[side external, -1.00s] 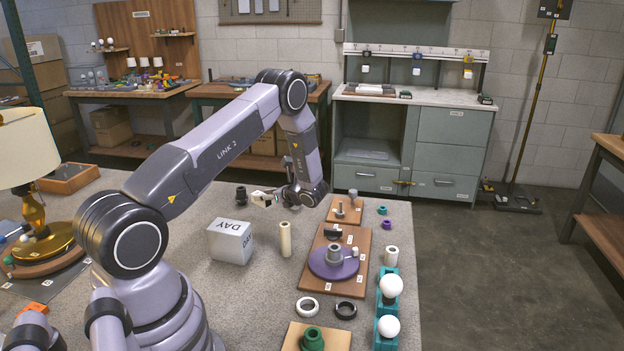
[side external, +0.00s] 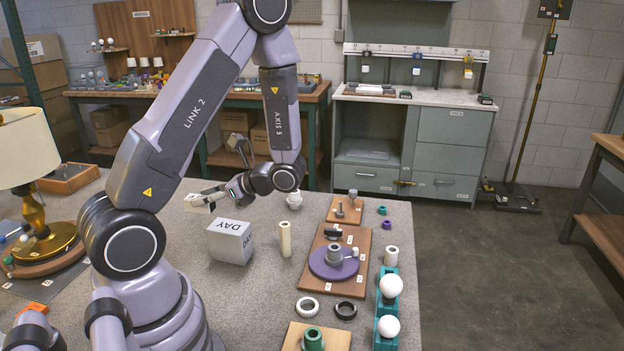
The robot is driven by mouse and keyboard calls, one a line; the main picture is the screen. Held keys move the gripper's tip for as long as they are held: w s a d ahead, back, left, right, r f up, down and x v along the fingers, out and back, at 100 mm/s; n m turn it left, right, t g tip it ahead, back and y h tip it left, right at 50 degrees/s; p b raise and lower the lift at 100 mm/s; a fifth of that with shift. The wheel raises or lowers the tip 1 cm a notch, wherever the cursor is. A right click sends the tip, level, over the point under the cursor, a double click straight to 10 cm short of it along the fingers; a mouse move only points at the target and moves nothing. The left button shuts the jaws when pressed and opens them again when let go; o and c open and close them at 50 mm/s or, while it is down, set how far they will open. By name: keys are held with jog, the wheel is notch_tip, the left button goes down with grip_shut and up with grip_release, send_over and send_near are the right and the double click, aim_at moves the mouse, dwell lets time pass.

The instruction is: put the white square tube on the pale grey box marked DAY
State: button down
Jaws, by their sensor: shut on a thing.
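The pale grey box (side external: 229,243) marked DAY stands on the grey work surface, with lettering on its top and right faces. My gripper (side external: 207,197) is above and behind the box, slightly to its left in the picture. It is shut on the white square tube (side external: 196,204), whose pale end shows at the fingertips. The tube is raised and apart from the box. Part of the tube is hidden by the fingers, and its exact tilt is hard to tell.
A cream cylinder (side external: 285,239) stands right of the box. A white fitting (side external: 294,200) stands behind it. Wooden boards, one with a purple disc (side external: 333,264), lie further right. A lamp (side external: 30,190) stands at left. The box's top is clear.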

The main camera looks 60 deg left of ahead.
jog(key=w+a+f, duration=0.3)
jog(key=w+a, duration=0.2)
send_over(234, 227)
jog(key=f, duration=0.5)
jog(key=shift+s+d, duration=0.25)
jog(key=shift+d, duration=0.05)
jog(key=shift+w+a+f, duration=0.1)
jog(key=shift+f, duration=0.05)
jog(key=shift+w+a+f, duration=0.1)
jog(key=shift+a+f, duration=0.05)
jog(key=shift+f, duration=0.8)
jog(key=shift+w+a+f, duration=0.1)
jog(key=shift+f, duration=0.85)
jog(key=shift+f, duration=0.15)
jog(key=c, duration=0.8)
grip_release()
